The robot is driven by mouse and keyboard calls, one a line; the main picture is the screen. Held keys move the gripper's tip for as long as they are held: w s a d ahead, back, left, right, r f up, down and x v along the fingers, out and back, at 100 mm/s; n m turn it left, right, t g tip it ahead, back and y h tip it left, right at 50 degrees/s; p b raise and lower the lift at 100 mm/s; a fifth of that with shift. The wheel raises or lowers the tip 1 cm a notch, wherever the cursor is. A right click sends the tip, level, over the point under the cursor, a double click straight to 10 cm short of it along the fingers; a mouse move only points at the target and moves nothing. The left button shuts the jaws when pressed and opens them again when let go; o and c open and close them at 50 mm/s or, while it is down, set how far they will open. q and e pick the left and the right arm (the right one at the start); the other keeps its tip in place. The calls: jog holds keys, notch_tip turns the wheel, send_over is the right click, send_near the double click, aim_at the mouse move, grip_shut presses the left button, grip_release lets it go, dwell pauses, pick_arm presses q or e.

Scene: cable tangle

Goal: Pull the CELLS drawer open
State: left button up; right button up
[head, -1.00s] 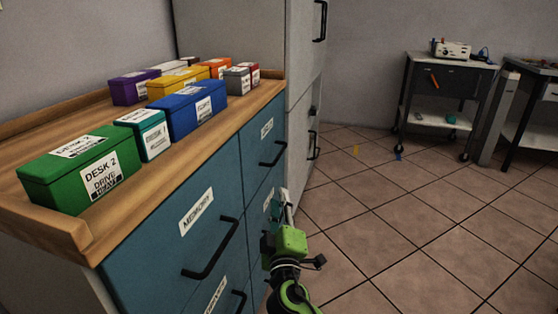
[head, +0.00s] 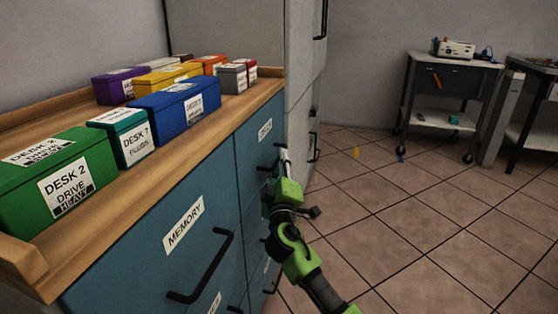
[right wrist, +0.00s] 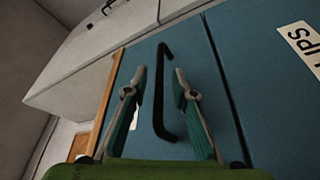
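The upper right drawer (head: 255,150) of the blue cabinet has a white label (head: 265,130), too small to read surely as CELLS. Its black handle (head: 279,152) is partly hidden by my right gripper (head: 284,156). In the right wrist view, the dark handle (right wrist: 161,95) shows between the two spread fingers of that gripper (right wrist: 158,88). The gripper is open, with a gap on both sides of the bar. I cannot tell whether the fingertips reach past it. The drawer looks shut. My left gripper is not in view.
The MEMORY drawer (head: 160,250) is nearer, with its own handle (head: 205,270). Below the upper drawer, another drawer has a label (right wrist: 302,45) ending in "LIPS". Several labelled boxes stand on the wooden top (head: 130,190).

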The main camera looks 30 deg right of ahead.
jog(key=shift+x, duration=1)
grip_shut()
